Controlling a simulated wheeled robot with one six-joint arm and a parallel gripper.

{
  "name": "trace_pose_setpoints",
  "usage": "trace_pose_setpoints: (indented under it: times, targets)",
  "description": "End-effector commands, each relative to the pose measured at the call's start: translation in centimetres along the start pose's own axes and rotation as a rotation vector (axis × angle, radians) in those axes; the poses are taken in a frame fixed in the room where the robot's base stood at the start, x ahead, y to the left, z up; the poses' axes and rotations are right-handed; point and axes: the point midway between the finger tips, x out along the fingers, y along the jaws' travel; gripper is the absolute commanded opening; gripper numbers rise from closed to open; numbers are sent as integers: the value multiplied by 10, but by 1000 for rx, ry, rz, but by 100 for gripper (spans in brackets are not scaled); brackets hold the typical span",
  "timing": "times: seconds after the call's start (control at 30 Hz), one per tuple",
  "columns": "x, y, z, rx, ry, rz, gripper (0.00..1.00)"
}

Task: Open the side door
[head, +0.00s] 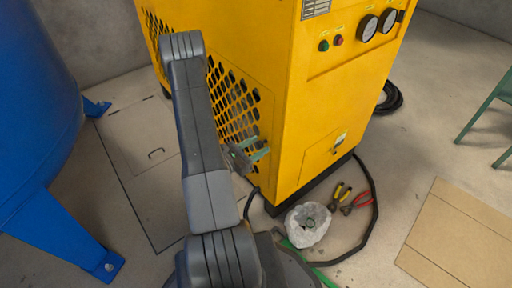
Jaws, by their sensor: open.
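A yellow machine cabinet (285,110) stands in the middle of the head view. Its left side carries a panel with a black diamond grille (238,112), which looks like the side door and appears closed. My arm crosses in front and hides part of this side. My gripper (258,150) is open, with green fingertips, close to the lower front corner of the side panel. I cannot tell whether it touches the panel. No handle on the side panel is clearly visible.
A blue tank (40,90) with a leg (65,235) stands at left. A floor hatch (140,160) lies between. A plastic bag (308,225), pliers (359,203) and a black cable lie before the cabinet. Cardboard (462,240) and a green stand (490,110) are at right.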

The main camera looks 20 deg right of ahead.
Motion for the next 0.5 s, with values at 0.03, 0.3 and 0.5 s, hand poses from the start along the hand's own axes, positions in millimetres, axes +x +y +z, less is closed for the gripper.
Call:
trace_pose_setpoints:
  times: [0.03, 0.3, 0.5]
  targets:
    - [0, 0, 0, 0, 0, 0, 46]
    - [0, 0, 0, 0, 0, 0, 35]
    - [0, 0, 0, 0, 0, 0, 0]
